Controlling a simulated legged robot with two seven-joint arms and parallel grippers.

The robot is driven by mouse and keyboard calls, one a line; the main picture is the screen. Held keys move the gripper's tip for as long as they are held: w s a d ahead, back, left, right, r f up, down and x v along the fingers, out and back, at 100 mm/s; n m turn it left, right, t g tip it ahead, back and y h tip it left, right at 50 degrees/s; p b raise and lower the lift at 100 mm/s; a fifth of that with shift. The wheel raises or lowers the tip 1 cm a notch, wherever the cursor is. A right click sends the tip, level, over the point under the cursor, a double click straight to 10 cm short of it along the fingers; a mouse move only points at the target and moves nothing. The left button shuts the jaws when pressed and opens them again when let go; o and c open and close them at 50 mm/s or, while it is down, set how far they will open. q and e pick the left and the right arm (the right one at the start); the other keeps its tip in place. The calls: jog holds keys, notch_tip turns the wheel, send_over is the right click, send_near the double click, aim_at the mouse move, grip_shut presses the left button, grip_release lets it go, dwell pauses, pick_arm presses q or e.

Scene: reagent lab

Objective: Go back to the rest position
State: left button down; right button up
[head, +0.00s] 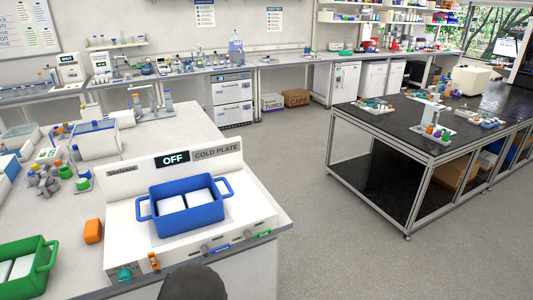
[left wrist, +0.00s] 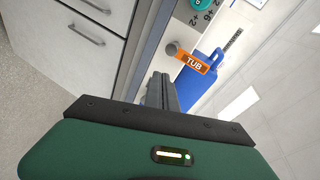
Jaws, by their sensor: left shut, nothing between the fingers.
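My left gripper (left wrist: 160,92) shows in the left wrist view with its dark fingers together and nothing between them. It is in front of the cold plate (head: 122,216), near an orange tag reading TUB (left wrist: 194,63) and a grey knob, apart from them as far as I can tell. A dark rounded part of mine shows at the bottom edge of the head view. A blue tub (head: 187,212) with two white blocks inside sits on the cold plate, whose display reads OFF. Part of the blue tub also shows in the left wrist view (left wrist: 207,72). My right gripper is in neither view.
A green tub (head: 40,268) stands at the left edge of the bench, with an orange block (head: 93,231) beside the cold plate. Several racks and bottles crowd the bench behind. Open floor (head: 310,230) lies between this bench and the black-topped table (head: 400,130) at right.

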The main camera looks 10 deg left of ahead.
pick_arm(q)
jog(key=s+d+r+n+g+h, duration=0.2)
jog(key=s+d+n+g+h, duration=0.3)
jog(key=s+d+n+g, duration=0.6)
jog(key=s+d, duration=0.3)
jog(key=s, duration=0.2)
jog(key=shift+s+r, duration=0.15)
jog(key=shift+r, duration=0.1)
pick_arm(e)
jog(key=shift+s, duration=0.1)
pick_arm(q)
jog(key=shift+a, duration=0.25)
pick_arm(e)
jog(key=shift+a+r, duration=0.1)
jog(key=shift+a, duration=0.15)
